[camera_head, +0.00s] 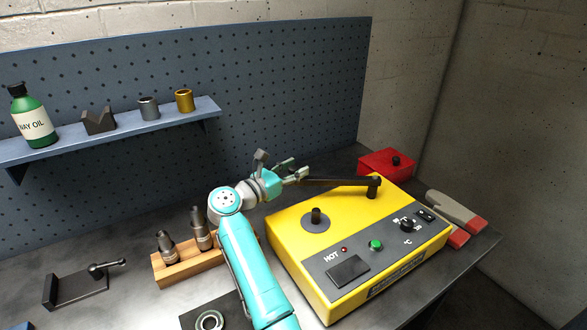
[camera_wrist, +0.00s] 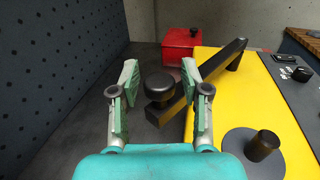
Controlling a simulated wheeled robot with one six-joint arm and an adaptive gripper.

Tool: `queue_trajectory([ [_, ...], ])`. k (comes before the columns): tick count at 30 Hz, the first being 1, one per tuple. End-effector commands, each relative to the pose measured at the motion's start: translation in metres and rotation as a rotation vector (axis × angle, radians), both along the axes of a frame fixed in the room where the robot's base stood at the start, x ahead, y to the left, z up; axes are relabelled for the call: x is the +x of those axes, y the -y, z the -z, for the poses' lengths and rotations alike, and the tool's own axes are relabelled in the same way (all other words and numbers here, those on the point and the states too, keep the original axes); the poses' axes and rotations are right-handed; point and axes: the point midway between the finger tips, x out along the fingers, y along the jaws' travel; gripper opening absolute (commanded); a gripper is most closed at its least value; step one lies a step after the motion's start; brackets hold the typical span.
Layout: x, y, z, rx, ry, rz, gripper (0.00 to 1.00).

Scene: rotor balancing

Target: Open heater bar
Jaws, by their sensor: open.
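The heater bar (camera_head: 340,182) is a black bar on a post at the back right corner of the yellow heater (camera_head: 290,237). It reaches left along the heater's back edge to my gripper (camera_head: 292,171). In the wrist view, the heater bar (camera_wrist: 213,75) ends in a round black knob (camera_wrist: 160,83). The knob appears between the spread fingers of my gripper (camera_wrist: 160,76), with space on both sides. The right finger hides part of the bar. My gripper is open and holds nothing. A short black peg (camera_wrist: 263,146) stands apart from the bar on a grey disc.
A red box (camera_head: 388,162) stands behind the heater, and gloves (camera_head: 455,215) lie to its right. A wooden holder (camera_head: 180,262) with tools stands left of my arm. The blue pegboard (camera_wrist: 60,60) is close on the left in the wrist view.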

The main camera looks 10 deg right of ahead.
Motion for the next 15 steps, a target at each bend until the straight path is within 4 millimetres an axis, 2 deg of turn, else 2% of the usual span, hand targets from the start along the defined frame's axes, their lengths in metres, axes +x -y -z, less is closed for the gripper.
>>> queue_trajectory([
  [10,-0.001,-0.003,-0.002,0.0,0.004,-0.003,0.55],
  [15,-0.01,-0.018,-0.002,0.001,0.004,-0.006,0.55],
])
